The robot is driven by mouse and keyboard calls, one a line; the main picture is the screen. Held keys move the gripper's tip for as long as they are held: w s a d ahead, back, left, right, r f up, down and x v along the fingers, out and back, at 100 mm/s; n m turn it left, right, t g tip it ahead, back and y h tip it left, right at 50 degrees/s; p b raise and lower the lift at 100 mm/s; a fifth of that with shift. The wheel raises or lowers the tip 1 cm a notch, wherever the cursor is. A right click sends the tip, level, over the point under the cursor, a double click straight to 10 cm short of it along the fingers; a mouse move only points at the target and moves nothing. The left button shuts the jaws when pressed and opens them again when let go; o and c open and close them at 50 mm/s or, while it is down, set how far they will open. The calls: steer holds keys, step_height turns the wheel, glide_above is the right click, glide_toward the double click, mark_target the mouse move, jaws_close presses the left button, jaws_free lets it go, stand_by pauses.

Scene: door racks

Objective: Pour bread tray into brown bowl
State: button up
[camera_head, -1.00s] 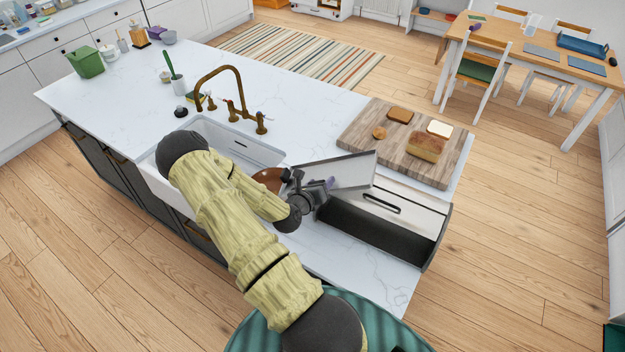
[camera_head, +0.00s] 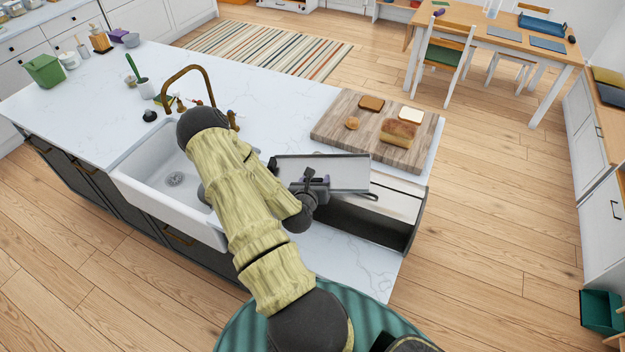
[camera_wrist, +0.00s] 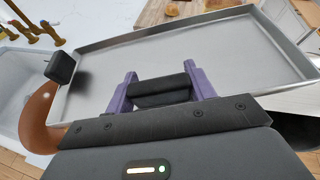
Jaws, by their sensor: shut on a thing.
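My gripper (camera_head: 312,184) is shut on the near edge of a shallow rectangular metal tray (camera_head: 335,170). The tray is held in the air over the counter, between the sink and the bread box. In the wrist view the tray (camera_wrist: 195,60) looks nearly level, and its visible floor is empty. The brown bowl (camera_wrist: 40,116) shows only as a curved brown edge at the left of the wrist view, beside and below the tray's near left corner. In the head view my arm hides it.
The white sink (camera_head: 155,190) and brass tap (camera_head: 190,85) lie left. The far-left counter has clear room.

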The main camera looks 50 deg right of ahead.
steer(key=shift+r, duration=0.1)
stand_by(0.3)
steer(key=shift+r, duration=2.45)
